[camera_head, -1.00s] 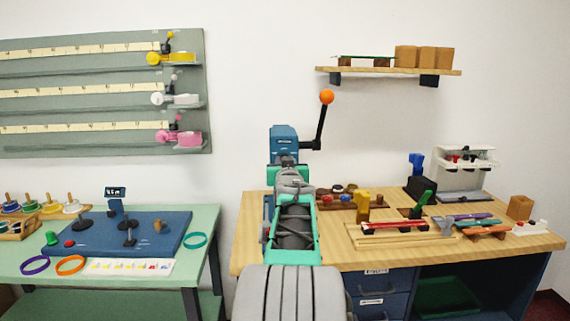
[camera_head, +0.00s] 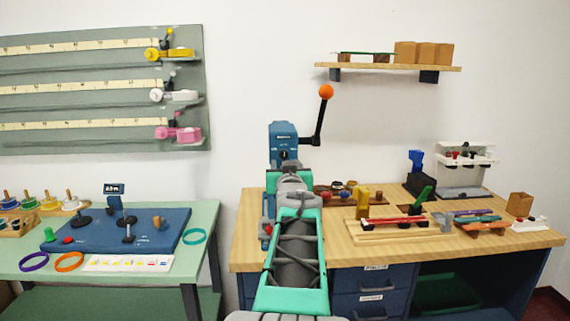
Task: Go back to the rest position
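My arm (camera_head: 296,262), with teal and grey links, rises from the bottom middle of the head view in front of the wooden bench (camera_head: 395,252). Its far grey joint (camera_head: 293,187) shows just below a blue press (camera_head: 284,138) with a black crank and an orange knob (camera_head: 326,91). My gripper cannot be made out; the arm links hide whatever lies behind them. I cannot tell whether it holds anything or touches the press.
Left stands a green table (camera_head: 207,222) with a blue board (camera_head: 178,240) and coloured rings. The bench right of my arm carries a wooden tray, a red bar (camera_head: 393,223), tools and a white rack (camera_head: 463,172). A shelf (camera_head: 388,70) hangs above. A gap separates table and bench.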

